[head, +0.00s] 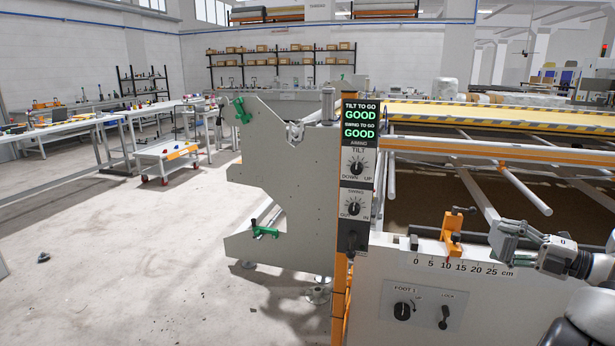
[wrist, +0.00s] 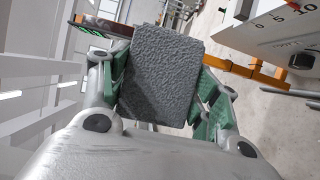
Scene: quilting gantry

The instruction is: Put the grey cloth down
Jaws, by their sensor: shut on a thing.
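The grey cloth (wrist: 160,75) is a thick, rough-textured grey piece that fills the middle of the wrist view. My gripper (wrist: 162,98) is shut on it, with a green-padded finger along its left and right sides. In the head view my gripper (head: 512,238) is at the right, in front of the gantry frame and above the plate with the centimetre scale (head: 462,267). The cloth is too small there to tell clearly from the fingers. The cloth hides what lies behind it in the wrist view.
An orange clamp (head: 453,235) stands on the scale plate's top edge, left of my gripper. A control post (head: 357,175) shows two GOOD readouts. Rails and bars (head: 500,185) run behind my gripper. A white trolley (head: 168,157) and open floor lie at the left.

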